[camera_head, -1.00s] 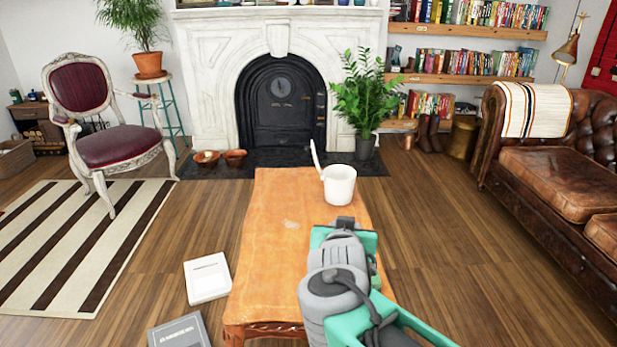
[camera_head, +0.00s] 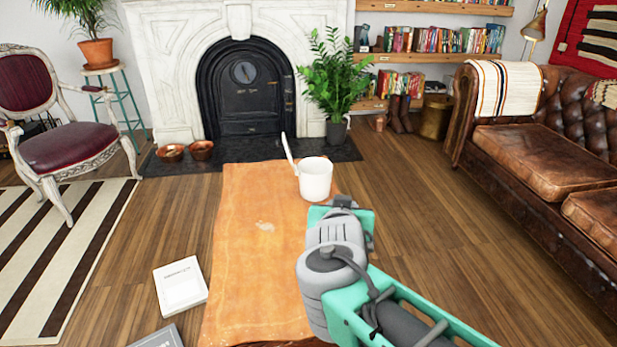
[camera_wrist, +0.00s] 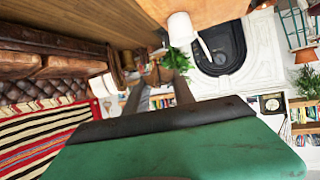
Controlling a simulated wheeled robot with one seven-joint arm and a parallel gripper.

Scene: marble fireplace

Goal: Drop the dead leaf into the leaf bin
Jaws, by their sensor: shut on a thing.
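The leaf bin is a white round pot (camera_head: 316,180) with its lid (camera_head: 289,154) raised on the left side. It stands upright near the far end of the orange-brown table (camera_head: 250,275). The bin also shows upside down at the top of the wrist view (camera_wrist: 181,27). My gripper (camera_head: 342,203), grey and green with dark tips, reaches over the right side of the table. Its tips appear just nearer to me than the bin and slightly right of it. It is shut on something.
A potted plant (camera_head: 336,85) and two terracotta bowls (camera_head: 201,150) stand by the fireplace (camera_head: 247,90). A leather sofa (camera_head: 540,160) is on the right, a red chair (camera_head: 65,148) on the left. Books (camera_head: 180,287) lie left of the table. Floor between table and sofa is clear.

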